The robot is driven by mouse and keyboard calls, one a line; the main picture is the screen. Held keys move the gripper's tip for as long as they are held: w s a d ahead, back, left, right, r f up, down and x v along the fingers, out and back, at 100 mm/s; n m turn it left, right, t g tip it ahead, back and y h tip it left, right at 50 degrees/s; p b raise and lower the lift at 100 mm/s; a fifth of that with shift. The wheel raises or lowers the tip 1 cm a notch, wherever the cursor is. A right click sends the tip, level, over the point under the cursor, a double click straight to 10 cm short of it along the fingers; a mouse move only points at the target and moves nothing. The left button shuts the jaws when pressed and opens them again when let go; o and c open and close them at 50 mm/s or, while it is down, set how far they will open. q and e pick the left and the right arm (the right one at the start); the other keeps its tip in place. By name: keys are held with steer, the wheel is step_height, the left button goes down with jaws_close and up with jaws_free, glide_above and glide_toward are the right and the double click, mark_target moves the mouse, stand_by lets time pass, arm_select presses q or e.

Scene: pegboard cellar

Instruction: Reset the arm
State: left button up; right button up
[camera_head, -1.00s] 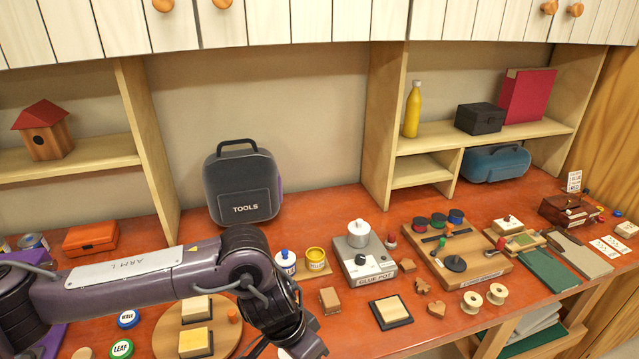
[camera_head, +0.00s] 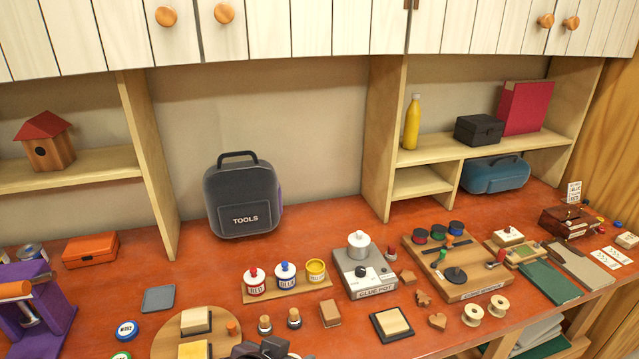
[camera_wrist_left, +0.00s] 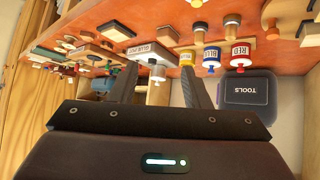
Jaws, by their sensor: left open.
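My left arm shows only as a dark purple-grey piece (camera_head: 262,348) at the bottom edge of the head view, in front of the round wooden board. In the left wrist view, my left gripper (camera_wrist_left: 158,82) has its two dark fingers spread apart with nothing held between them. That view is turned over, with the orange-red bench top along its upper part. The fingers are apart from the bench items behind them. My right gripper is in neither view.
Red, blue and yellow paint pots (camera_head: 285,273) stand in a row on a strip. The glue pot (camera_head: 364,268) is to their right. The round board (camera_head: 178,327) with blocks lies at front left. A black tool case (camera_head: 243,197) stands at the back. Shelves hang above.

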arm_select(q)
steer(key=s+a+f+n+g+y, duration=0.1)
steer(key=s+a+f+g+y, duration=0.2)
steer(key=s+a, duration=0.35)
steer(key=s+a+f+n+g+y, duration=0.1)
steer(key=s+a+f+g, duration=0.1)
steer(key=s+a+f, duration=0.5)
step_height(320, 180, down, 29)
steer(key=w+a+g+b, duration=0.1)
steer(key=w+b, duration=0.1)
steer(key=b, duration=0.1)
steer(key=s+a+f+b, duration=0.1)
steer(key=s+a+f, duration=0.1)
steer(key=s+f, duration=0.8)
steer(key=s+a+f+g+b, duration=0.1)
steer(key=s+f+b, duration=0.1)
steer(key=s+f, duration=0.9)
step_height(320, 180, down, 3)
steer(key=shift+a+f+b, duration=0.1)
steer(key=shift+a+b, duration=0.2)
steer(key=shift+a, duration=0.05)
